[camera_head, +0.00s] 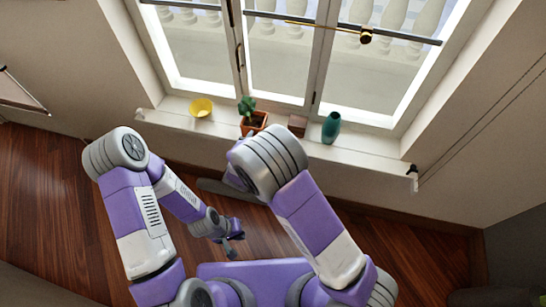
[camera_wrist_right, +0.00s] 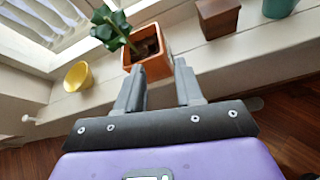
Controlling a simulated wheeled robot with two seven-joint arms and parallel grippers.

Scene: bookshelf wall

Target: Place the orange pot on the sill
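The orange pot (camera_head: 262,117) is square, holds a green plant, and stands upright at the white sill (camera_head: 170,115) under the window. It shows large in the right wrist view (camera_wrist_right: 157,66). My right gripper (camera_wrist_right: 160,66) is open, its two fingers pointing at the pot. The left fingertip in that view overlaps the pot's front face and the other is just right of it; I cannot tell whether they touch. In the head view my right arm hides this gripper. My left gripper (camera_head: 233,243) hangs low over the floor, away from the sill; its opening is unclear.
On the sill, a yellow bowl (camera_head: 201,107) stands left of the pot. A brown box (camera_head: 297,125) and a teal vase (camera_head: 331,127) stand to its right. The window frame rises behind. Bare sill shows between the bowl and the pot and right of the vase.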

